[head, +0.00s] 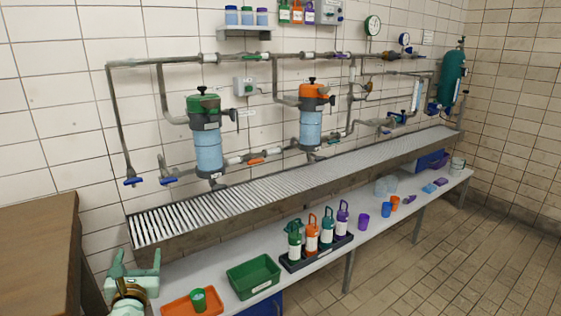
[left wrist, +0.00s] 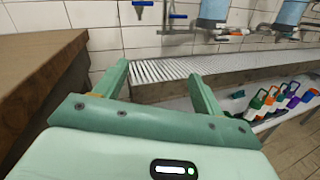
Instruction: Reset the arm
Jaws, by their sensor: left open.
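My left gripper (head: 135,268) is at the lower left of the head view, beside the left end of the white bench. Its two green fingers are spread apart with nothing between them. In the left wrist view the open left gripper (left wrist: 160,85) points toward the tiled wall and the metal grating (left wrist: 170,68). A wooden block or cabinet (left wrist: 35,60) stands close on its left. My right gripper is not in view.
On the white bench (head: 345,262) are an orange tray (head: 178,308) with a green cup (head: 199,300), an empty green bin (head: 254,276), and a black rack (head: 318,254) of several bottles. The wooden cabinet (head: 40,240) is at left. Open tiled floor lies right.

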